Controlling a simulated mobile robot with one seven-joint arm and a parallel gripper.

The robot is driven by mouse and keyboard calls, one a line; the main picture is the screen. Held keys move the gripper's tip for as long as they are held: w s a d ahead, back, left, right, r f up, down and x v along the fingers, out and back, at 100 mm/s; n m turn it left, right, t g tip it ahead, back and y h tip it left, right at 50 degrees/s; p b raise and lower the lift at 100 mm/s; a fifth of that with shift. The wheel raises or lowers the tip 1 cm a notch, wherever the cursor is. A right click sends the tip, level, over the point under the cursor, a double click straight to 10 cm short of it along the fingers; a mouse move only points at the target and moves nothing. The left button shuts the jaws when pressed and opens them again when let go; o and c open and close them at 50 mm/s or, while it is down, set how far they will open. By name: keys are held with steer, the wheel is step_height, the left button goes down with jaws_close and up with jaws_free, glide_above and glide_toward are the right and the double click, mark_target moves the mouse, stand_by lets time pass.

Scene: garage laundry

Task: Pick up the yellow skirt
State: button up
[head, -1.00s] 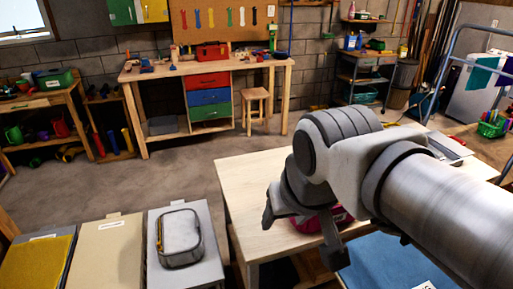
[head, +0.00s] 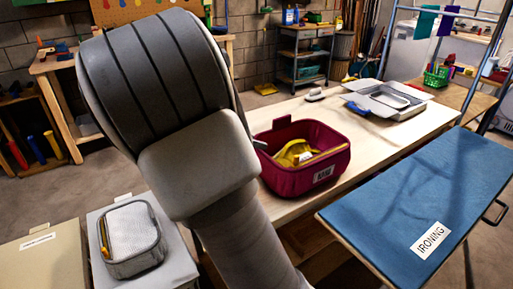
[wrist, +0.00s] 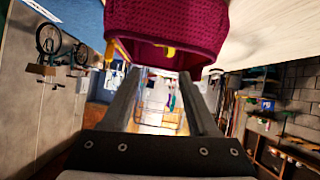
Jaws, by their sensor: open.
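In the head view my arm hides the gripper.
A blue ironing board (head: 430,200) stands right of the wooden table (head: 400,125). A grey mesh basket (head: 132,238) rests on a light grey bin at lower left.

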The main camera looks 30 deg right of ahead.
mark_target(283, 141)
steer(key=shift+m+t+h, duration=0.3)
steer(key=shift+m+h, duration=0.3)
steer(key=shift+h, duration=0.3)
steer(key=w+x, duration=0.1)
steer(key=x, duration=0.3)
steer(key=b+x, duration=0.1)
steer(key=x, duration=0.3)
steer(key=w+f+b+x, duration=0.1)
steer(key=x, duration=0.3)
steer(key=shift+w+a, duration=0.15)
steer(key=shift+w, duration=0.15)
steer(key=shift+b+x, duration=0.5)
steer(key=shift+x, duration=2.25)
steer(key=shift+s+f, duration=0.15)
steer(key=shift+s, duration=0.05)
jaws_close()
